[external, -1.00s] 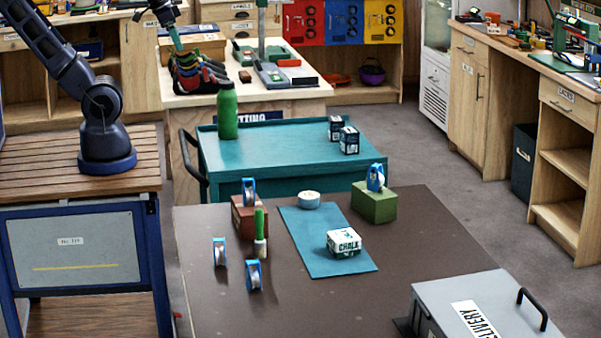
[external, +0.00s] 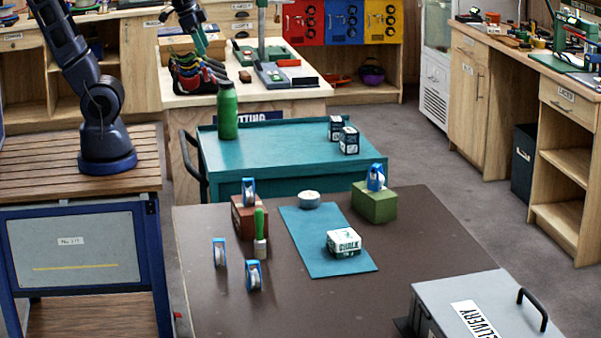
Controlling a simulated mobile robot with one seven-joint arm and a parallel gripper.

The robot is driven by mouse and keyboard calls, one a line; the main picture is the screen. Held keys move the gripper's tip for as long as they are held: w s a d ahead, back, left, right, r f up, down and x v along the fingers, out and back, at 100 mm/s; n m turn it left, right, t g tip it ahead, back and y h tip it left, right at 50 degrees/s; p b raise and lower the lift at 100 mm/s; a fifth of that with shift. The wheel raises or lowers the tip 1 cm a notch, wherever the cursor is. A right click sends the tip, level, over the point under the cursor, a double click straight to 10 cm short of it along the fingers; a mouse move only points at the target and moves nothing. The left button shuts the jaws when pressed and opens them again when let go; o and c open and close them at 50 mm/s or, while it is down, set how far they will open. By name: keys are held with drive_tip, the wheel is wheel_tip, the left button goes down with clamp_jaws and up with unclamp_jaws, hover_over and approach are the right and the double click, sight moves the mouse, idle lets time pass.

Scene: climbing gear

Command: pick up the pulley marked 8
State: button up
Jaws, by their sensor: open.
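Several blue-framed pulleys with pale wheels are in view. One pulley (external: 249,190) is on a reddish-brown block (external: 240,222) and another pulley (external: 376,178) is on a green block (external: 374,206). Two more, a left pulley (external: 219,252) and a front pulley (external: 254,275), stand on the dark brown table (external: 330,305). No number is readable on any of them, so I cannot tell which is marked 8. My gripper (external: 200,43) is high at the top left, open and empty, far from the pulleys, in front of the far bench's climbing shoes.
A green-handled brush (external: 260,235) stands close to the pulleys. A blue mat (external: 312,262) carries a chalk box (external: 344,242) and a round tin (external: 309,199). A grey delivery box (external: 450,305) fills the front right. A teal cart (external: 285,150) with a green bottle (external: 227,112) stands behind.

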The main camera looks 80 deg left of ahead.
drive_tip(key=w+d+f+m, duration=0.4)
drive_tip(key=w+d, duration=0.4)
drive_tip(key=d, duration=0.4)
drive_tip(key=m+g+h, duration=0.5)
drive_tip(key=m, duration=0.7)
approach(221, 266)
drive_tip(key=shift+x, duration=3.55)
drive_tip(key=shift+r, duration=0.1)
drive_tip(key=shift+c, duration=0.2)
drive_tip(key=c, duration=1.1)
